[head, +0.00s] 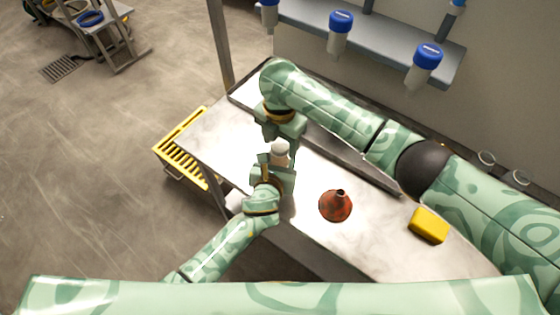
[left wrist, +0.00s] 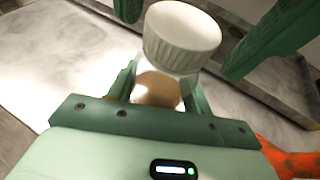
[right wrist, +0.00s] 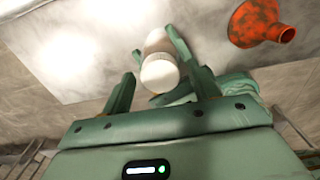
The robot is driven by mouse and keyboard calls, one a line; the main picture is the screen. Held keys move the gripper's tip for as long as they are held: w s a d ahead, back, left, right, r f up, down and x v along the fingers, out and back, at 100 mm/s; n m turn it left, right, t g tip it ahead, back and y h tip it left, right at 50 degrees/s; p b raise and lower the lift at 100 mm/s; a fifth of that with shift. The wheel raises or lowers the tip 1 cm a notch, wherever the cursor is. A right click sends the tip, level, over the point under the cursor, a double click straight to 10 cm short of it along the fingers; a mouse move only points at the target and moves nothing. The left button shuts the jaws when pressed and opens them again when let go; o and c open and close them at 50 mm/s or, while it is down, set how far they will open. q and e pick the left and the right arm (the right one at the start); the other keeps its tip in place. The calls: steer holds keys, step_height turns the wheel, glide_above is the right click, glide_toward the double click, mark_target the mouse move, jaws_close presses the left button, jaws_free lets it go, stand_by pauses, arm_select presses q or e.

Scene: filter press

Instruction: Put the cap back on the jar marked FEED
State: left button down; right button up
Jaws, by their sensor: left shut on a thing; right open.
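A jar with a pale brownish body (left wrist: 158,88) stands between the fingers of my left gripper (head: 272,170), which is shut on it above the bench. A white ribbed cap (left wrist: 182,38) sits at the jar's mouth, with no gap visible; I cannot tell whether it is screwed down. The cap also shows in the head view (head: 280,149) and the right wrist view (right wrist: 160,74). My right gripper (right wrist: 163,85) is open, its fingers on either side of the cap and apart from it. No FEED marking can be read on the jar.
A rusty red funnel (head: 336,208) and a yellow sponge-like block (head: 429,226) lie on the bench (head: 308,190), right of the grippers. A shelf (head: 385,40) behind holds blue-capped containers. A yellow rack (head: 181,150) is at the bench's left end.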

steer(key=c, duration=1)
steer(key=o, duration=1.2)
steer(key=shift+c, duration=0.2)
steer(key=shift+r, duration=0.1)
step_height(320, 180, up, 12)
arm_select(q)
steer(key=c, duration=0.6)
jaws_free()
steer(key=shift+o, duration=0.2)
